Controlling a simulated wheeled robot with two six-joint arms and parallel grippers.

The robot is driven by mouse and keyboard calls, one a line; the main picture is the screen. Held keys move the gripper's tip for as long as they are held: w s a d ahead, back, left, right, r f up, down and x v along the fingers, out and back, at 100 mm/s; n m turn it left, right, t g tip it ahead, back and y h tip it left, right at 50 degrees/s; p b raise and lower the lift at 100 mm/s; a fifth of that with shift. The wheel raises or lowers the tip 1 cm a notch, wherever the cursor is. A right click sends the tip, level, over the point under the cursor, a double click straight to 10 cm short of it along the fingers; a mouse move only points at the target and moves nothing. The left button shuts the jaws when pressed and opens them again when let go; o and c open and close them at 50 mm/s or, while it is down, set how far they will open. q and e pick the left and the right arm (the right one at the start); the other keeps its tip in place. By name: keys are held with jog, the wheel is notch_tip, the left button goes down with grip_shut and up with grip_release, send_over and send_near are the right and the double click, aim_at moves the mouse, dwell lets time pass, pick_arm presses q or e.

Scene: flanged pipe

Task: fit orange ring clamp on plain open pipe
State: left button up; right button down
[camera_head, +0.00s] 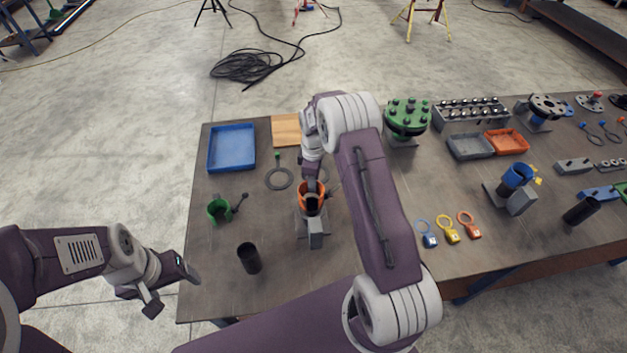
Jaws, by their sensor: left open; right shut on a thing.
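The orange ring clamp (302,205) sits at the top of a dark pipe (312,204) on a grey stand (315,235). It looks to be around the pipe's mouth, but I cannot tell how far down it sits. My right gripper (312,183) reaches down from behind and is shut on the orange ring clamp; its fingers are small and partly hide the clamp. My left gripper (174,287) is open and empty, off the table's left edge, well apart from the pipe.
A green clamp (218,210) and a black tube (249,258) stand to the left. A flat dark ring (279,179), a blue tray (232,147) and a wooden board (286,130) lie behind. Padlock-like tags (447,230) and a blue-clamped pipe (516,178) are to the right.

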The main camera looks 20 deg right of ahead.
jog(key=shift+r, duration=0.15)
jog(key=shift+f, duration=0.2)
notch_tip(320, 180, down, 3)
jog(key=shift+r+b, duration=0.2)
jog(key=shift+b, duration=0.6)
